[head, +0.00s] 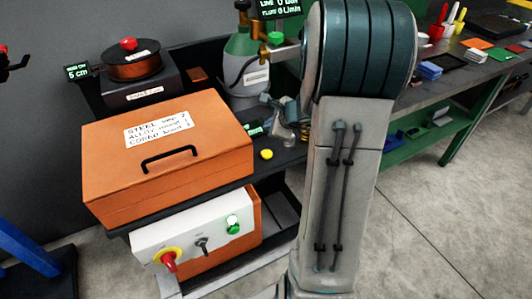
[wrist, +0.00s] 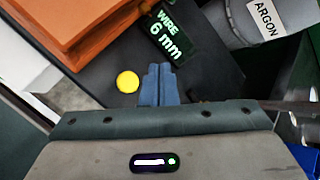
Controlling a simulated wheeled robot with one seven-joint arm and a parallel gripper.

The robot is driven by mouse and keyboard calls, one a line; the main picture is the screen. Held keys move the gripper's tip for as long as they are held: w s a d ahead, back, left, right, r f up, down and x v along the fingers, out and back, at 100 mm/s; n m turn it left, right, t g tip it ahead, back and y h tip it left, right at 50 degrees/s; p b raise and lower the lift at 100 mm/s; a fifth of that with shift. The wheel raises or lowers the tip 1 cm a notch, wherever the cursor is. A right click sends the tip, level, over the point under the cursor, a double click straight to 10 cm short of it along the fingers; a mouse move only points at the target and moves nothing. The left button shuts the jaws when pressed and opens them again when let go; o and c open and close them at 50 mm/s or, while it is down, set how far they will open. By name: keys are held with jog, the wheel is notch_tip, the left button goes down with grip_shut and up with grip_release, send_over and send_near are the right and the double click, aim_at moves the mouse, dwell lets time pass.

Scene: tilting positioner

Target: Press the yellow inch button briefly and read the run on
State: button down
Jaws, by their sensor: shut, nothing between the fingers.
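The yellow button (head: 266,154) is a small round cap on the dark bench top, right of the orange box. It also shows in the wrist view (wrist: 127,82), just left of my gripper (wrist: 158,85). My gripper's blue-grey fingers are together with nothing between them, and the button is uncovered beside them. I cannot tell the height of the fingertips above the bench. A dark display (wrist: 168,38) beyond the fingertips reads "WIRE 6 mm" in green. The same display (head: 252,128) is small in the head view.
An orange steel box (head: 205,165) with a black handle stands left of the button. A gas bottle (head: 243,65) labelled argon in the wrist view stands behind. A white panel (head: 190,245) with a red knob and green button is below. My arm hides part of the bench.

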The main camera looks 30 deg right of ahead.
jog(key=b, duration=0.5)
send_over(269, 155)
notch_tip(269, 155, down, 7)
jog(key=shift+r, duration=0.1)
jog(key=shift+f+b, duration=0.9)
jog(key=shift+b, duration=0.3)
jog(key=shift+f, duration=0.15)
dwell(0.6)
jog(key=shift+f+b, duration=0.3)
jog(key=shift+b, duration=0.3)
jog(key=shift+f+b, duration=0.4)
jog(key=shift+b, duration=0.1)
dwell(0.5)
dwell(1.0)
jog(key=shift+r+p, duration=0.65)
jog(key=shift+r, duration=0.25)
jog(key=shift+r, duration=0.1)
